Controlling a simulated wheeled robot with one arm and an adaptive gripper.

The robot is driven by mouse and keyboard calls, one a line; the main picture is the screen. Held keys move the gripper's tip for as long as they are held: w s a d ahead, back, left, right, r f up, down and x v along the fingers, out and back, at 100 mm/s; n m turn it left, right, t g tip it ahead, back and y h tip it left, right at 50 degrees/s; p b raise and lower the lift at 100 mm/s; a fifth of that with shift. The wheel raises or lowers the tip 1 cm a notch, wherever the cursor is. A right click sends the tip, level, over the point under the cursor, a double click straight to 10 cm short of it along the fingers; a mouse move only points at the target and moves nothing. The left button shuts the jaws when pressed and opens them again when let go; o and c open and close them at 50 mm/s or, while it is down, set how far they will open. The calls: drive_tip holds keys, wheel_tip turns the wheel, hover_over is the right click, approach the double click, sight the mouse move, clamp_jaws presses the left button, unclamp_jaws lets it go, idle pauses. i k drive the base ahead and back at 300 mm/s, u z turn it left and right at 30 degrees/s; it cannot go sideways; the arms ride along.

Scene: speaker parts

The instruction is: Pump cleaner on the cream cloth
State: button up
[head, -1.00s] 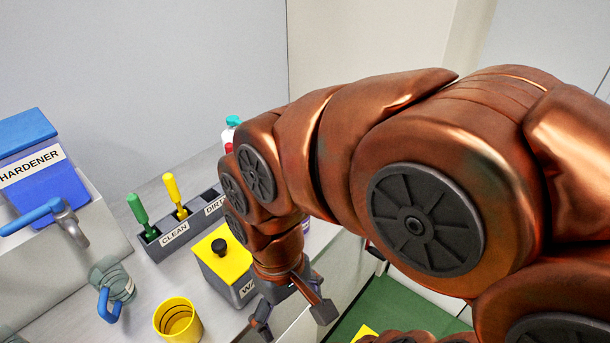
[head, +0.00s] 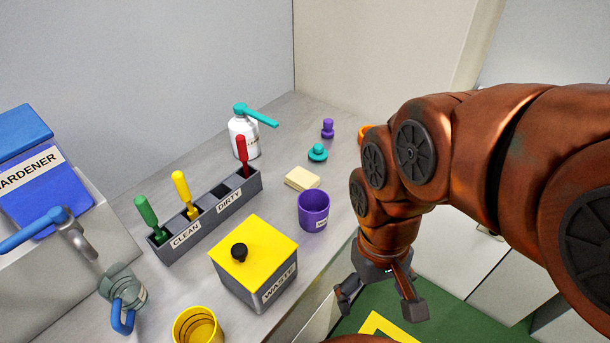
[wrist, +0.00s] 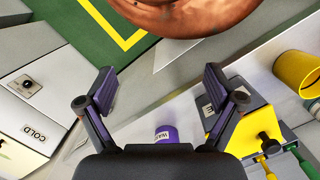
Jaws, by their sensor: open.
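The pump cleaner is likely the white bottle with a teal lever top (head: 244,137), standing upright at the back of the bench behind the tool rack; its label is too small to read. The cream cloth (head: 302,178) lies folded on the bench, right of the rack and behind the purple cup (head: 313,211). My gripper (head: 382,300) is open and empty, pointing down past the bench's front edge, apart from both. In the wrist view my open gripper (wrist: 160,90) shows nothing between its fingers; the bottle and cloth are not visible there.
The grey rack (head: 208,215) holds green, yellow and red-handled tools. A yellow-lidded waste box (head: 255,255) and yellow cup (head: 197,328) stand in front. Teal (head: 317,153) and purple (head: 327,129) small parts lie at the back right. The hardener dispenser (head: 45,170) is at left.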

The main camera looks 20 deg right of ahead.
sight(300, 179)
drive_tip(key=z, duration=0.05)
drive_tip(key=k, duration=0.5)
drive_tip(key=z, duration=1.05)
drive_tip(key=i, duration=1.1)
drive_tip(key=u, duration=2.95)
